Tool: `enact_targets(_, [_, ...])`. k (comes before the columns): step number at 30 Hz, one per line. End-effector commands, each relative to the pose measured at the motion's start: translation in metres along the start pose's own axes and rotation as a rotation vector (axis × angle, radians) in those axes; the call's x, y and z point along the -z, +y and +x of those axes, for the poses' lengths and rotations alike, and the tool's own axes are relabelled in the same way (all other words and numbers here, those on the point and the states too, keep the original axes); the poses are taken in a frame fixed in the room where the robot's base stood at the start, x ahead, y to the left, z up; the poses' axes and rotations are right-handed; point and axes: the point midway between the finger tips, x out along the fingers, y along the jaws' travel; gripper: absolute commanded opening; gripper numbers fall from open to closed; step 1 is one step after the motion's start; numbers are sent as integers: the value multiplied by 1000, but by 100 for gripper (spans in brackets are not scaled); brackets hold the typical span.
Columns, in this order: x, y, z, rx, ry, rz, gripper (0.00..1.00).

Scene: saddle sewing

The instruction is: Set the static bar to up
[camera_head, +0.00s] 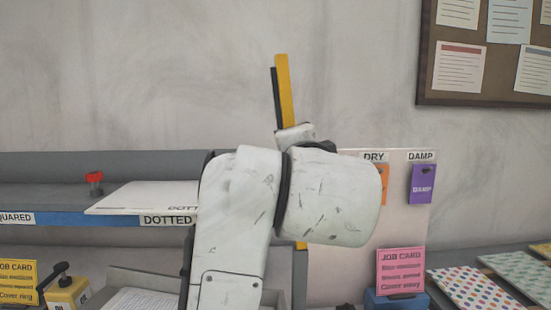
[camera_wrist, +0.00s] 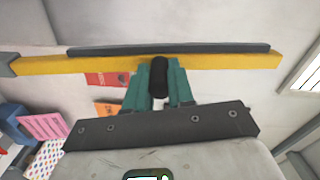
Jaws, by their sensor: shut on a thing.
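The static bar (camera_head: 286,92) is a yellow bar with a dark strip along its left side. In the head view its upper part stands nearly upright, tilted slightly left, above my white arm. My arm hides its middle, and a bit of yellow shows below the arm. In the wrist view the bar (camera_wrist: 215,62) runs across the picture with the dark strip on its upper edge. My gripper (camera_wrist: 160,84) has teal fingers shut on a short black handle (camera_wrist: 160,70) at the bar's middle. In the head view the fingers are hidden behind my arm.
A grey shelf with a white DOTTED board (camera_head: 140,197) and a red knob (camera_head: 94,181) is at left. A pale panel with DRY and DAMP labels and a purple tag (camera_head: 423,184) stands right of my arm. Patterned sheets (camera_head: 480,294) lie at lower right.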

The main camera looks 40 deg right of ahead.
Motion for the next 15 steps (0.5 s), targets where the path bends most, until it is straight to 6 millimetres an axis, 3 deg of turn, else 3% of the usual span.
enact_targets(15, [12,2,0,0,6,48,0])
